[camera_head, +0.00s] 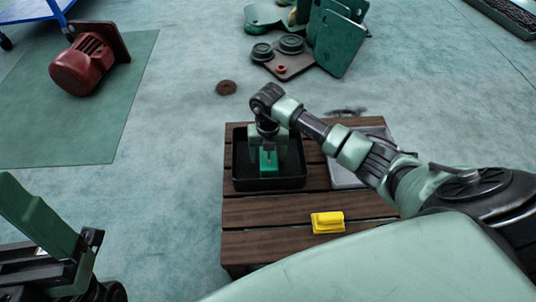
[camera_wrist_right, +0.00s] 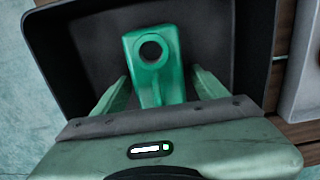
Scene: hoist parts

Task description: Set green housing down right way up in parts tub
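The green housing (camera_head: 268,161) is inside the black parts tub (camera_head: 238,183), which stands on a slatted wooden table. In the right wrist view the housing (camera_wrist_right: 158,72) shows a round dark hole near its far end. My right gripper (camera_wrist_right: 162,84) reaches down into the tub with one finger on each side of the housing. A narrow gap shows between the fingers and the housing, clearest on the right, so the gripper looks open. Whether the housing's underside rests on the tub floor is hidden. Part of my left arm shows at lower left; its fingertips are not visible.
A grey tray (camera_head: 343,178) stands right of the tub, partly behind my right arm. A yellow block (camera_head: 327,222) lies on the table's front slats (camera_head: 262,212). A red motor (camera_head: 84,64) and green plates (camera_head: 338,42) lie on the floor beyond.

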